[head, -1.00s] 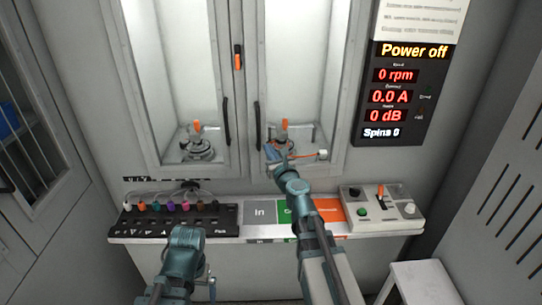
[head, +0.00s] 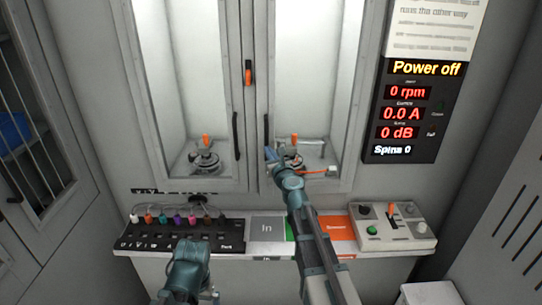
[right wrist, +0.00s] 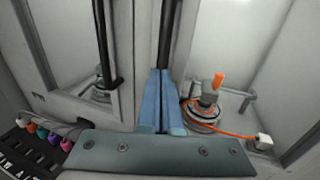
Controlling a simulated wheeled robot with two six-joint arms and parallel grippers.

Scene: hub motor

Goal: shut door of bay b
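Bay b is not legibly labelled; I take it as the right of two glass-fronted bays. Its door frame (head: 351,110) looks flush with the cabinet in the head view, though a small gap cannot be ruled out. The dark upright door handle (head: 267,132) is on its left edge and also shows in the right wrist view (right wrist: 168,32). My right gripper (head: 271,155) is at the handle's lower end; its blue fingers (right wrist: 162,98) are together in the wrist view. Contact is unclear. My left gripper (head: 187,270) is low in front of the shelf; its fingertips are hidden.
A hub motor (head: 292,160) with an orange cable sits inside the right bay. The left bay door has its own handle (head: 236,135). A shelf below carries a plug panel (head: 180,232), coloured pads and a switch box (head: 393,228). The display (head: 412,110) reads Power off.

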